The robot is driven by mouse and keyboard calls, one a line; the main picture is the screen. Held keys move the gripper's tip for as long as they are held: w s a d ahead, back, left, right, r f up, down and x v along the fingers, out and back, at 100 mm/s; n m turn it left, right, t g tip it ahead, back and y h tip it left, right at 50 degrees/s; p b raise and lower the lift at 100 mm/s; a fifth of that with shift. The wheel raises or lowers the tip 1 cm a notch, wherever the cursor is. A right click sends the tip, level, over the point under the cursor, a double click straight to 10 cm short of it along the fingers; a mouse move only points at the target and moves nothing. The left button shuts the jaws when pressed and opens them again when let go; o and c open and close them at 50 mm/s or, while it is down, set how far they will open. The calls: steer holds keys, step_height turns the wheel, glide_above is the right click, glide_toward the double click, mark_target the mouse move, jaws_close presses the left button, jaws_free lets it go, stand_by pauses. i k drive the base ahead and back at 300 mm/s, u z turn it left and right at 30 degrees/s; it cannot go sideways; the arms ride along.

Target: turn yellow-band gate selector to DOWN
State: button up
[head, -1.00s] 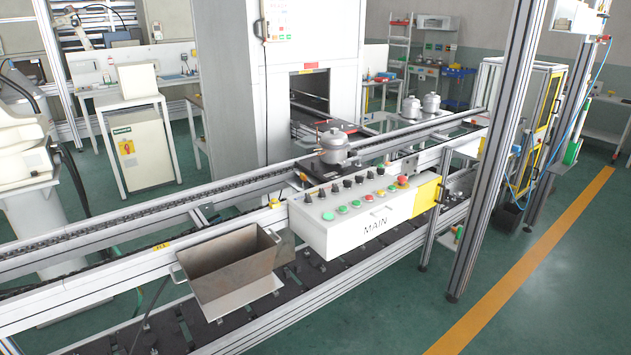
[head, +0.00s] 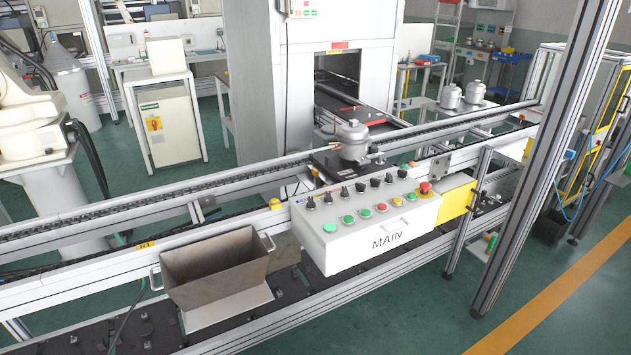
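The white control box marked MAIN (head: 368,238) is fixed to the front of the conveyor, near the picture's middle. Its sloped top carries a back row of black selector knobs (head: 361,187) and a front row of green, yellow and red buttons (head: 365,213). A red emergency button (head: 425,187) sits at the right end. The knobs are too small to tell which one has a yellow band or which way any points. My gripper is not in view.
A conveyor rail (head: 130,201) crosses the scene behind the box. An empty metal bin (head: 215,262) hangs left of the box. An upright post (head: 540,170) stands at right. Green floor lies open in front.

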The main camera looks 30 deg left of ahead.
mark_target(329, 199)
steer(key=u, duration=0.35)
steer(key=i, duration=0.75)
steer(key=u, duration=0.8)
steer(key=i, duration=0.55)
steer(key=u, duration=0.9)
steer(key=i, duration=0.6)
steer(key=u, duration=0.35)
